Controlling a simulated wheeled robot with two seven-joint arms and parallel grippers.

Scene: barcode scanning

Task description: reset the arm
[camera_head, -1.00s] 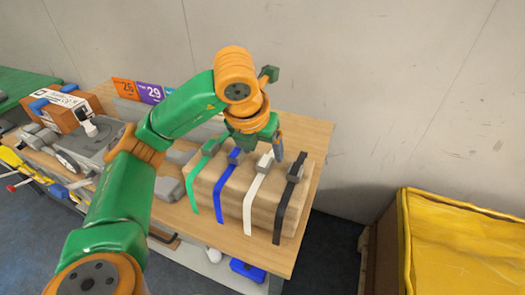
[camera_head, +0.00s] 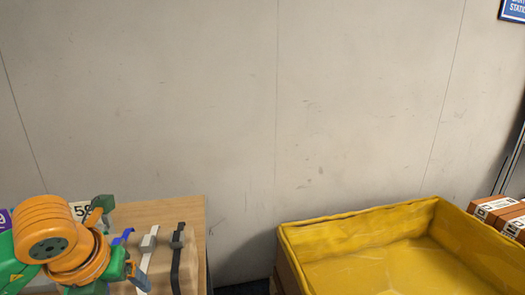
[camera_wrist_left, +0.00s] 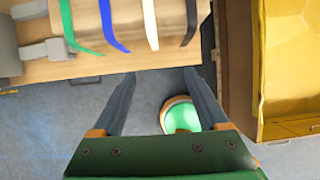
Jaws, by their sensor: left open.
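My left arm shows at the lower left of the head view, with its orange wrist joints and green gripper (camera_head: 128,271) beside the strap block. In the left wrist view the same gripper (camera_wrist_left: 160,78) has its two dark fingers spread wide. Nothing is held between them, and floor shows through the gap. My right gripper is in neither view.
A wooden block with blue (camera_wrist_left: 107,20), green (camera_wrist_left: 68,22), white (camera_wrist_left: 150,25) and black (camera_wrist_left: 191,20) straps sits on the wooden table (camera_head: 200,225). A yellow-lined bin (camera_head: 360,222) stands to the right. Boxes (camera_head: 495,207) are at the far right.

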